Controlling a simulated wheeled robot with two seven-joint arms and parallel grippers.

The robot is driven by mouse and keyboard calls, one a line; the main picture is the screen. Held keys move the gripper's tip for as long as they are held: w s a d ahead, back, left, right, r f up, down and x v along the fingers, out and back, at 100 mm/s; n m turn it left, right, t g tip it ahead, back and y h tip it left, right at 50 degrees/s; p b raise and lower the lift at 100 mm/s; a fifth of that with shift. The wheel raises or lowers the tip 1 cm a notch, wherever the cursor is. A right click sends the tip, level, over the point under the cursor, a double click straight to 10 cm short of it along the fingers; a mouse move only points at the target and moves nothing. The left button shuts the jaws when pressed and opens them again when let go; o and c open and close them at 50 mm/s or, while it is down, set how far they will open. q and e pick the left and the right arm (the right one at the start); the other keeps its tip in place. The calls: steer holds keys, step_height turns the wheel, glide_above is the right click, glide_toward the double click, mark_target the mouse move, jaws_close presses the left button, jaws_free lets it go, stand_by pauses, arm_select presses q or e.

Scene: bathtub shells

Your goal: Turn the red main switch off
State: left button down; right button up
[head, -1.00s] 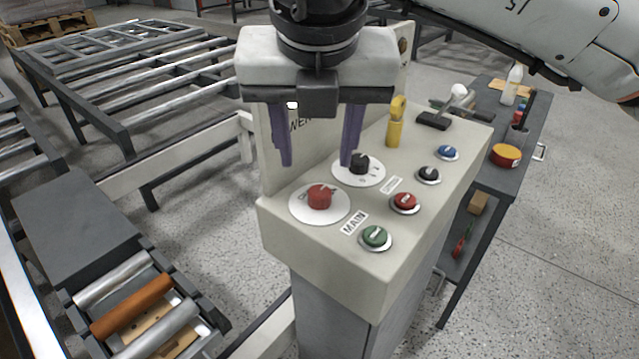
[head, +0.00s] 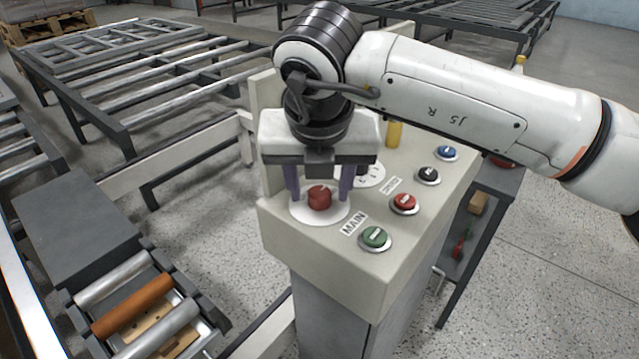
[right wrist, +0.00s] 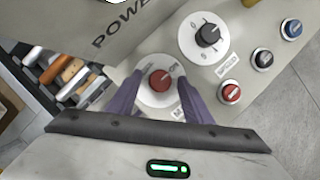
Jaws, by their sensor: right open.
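The red main switch (head: 319,198) is a round red knob on a white disc on top of the beige control box, with a "MAIN" label beside it. It also shows in the right wrist view (right wrist: 159,80), between my fingers in the picture. My right gripper (head: 319,197) is open, with its two purple fingers pointing down on either side of the red knob. In the right wrist view the fingertips (right wrist: 162,80) flank the knob with gaps. I cannot tell whether a finger touches it. My left gripper is not in view.
On the same panel are a black selector knob (right wrist: 207,35), a red button (head: 404,202), a green button (head: 375,238), a black button (head: 429,175) and a blue button (head: 447,153). An upright back plate (head: 267,120) borders the panel. Roller conveyors (head: 140,75) stand to the left.

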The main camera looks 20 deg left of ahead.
steer(key=c, duration=1.1)
steer(key=shift+o, duration=0.2)
